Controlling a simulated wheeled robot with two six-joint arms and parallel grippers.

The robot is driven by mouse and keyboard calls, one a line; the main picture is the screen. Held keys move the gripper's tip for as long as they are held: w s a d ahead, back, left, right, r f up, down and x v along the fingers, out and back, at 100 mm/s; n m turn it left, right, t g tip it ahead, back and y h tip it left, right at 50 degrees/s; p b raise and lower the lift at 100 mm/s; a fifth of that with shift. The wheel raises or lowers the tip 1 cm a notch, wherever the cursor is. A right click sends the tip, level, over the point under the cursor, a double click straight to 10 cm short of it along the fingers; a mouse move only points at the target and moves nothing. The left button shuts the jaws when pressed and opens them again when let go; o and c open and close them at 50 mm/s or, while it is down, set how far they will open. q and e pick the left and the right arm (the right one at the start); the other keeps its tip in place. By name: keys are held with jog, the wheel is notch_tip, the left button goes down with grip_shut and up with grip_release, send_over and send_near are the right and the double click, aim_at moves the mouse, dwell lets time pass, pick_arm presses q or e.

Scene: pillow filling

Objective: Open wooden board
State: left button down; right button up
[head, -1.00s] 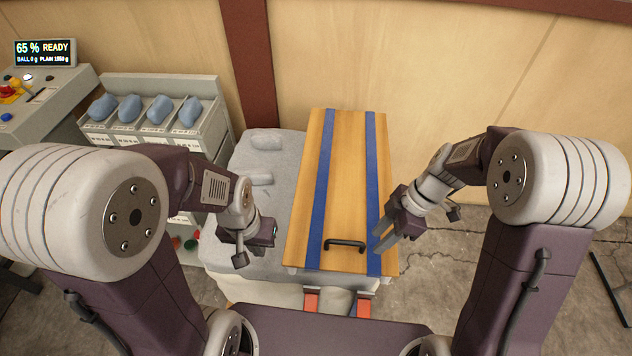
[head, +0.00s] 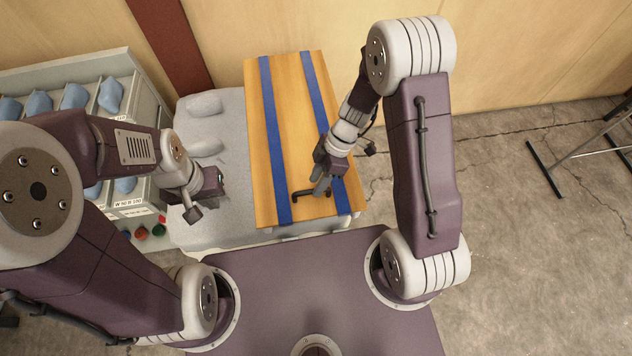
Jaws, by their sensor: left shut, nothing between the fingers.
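The wooden board (head: 294,120) lies over the grey padded surface (head: 232,128). It is a long light-wood panel with two blue straps (head: 271,130) along it. A black bar handle (head: 301,194) is on the board near its front end. My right gripper (head: 321,190) is at the right end of the handle, with its fingers pointing down over it. Whether the fingers are closed around the handle cannot be told. My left gripper (head: 207,202) is shut and empty over the grey surface, left of the board.
Grey bins (head: 132,100) with blue pieces stand at the left. Red, green and orange balls (head: 141,233) lie below them. A dark metal stand (head: 590,142) is on the floor at the right.

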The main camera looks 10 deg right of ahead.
jog(key=shift+s+a+f, duration=0.1)
jog(key=shift+s+f, duration=0.25)
jog(key=shift+f, duration=0.2)
jog(key=shift+w+a, duration=0.1)
jog(key=shift+w, duration=0.05)
jog(key=shift+c, duration=1.2)
grip_shut()
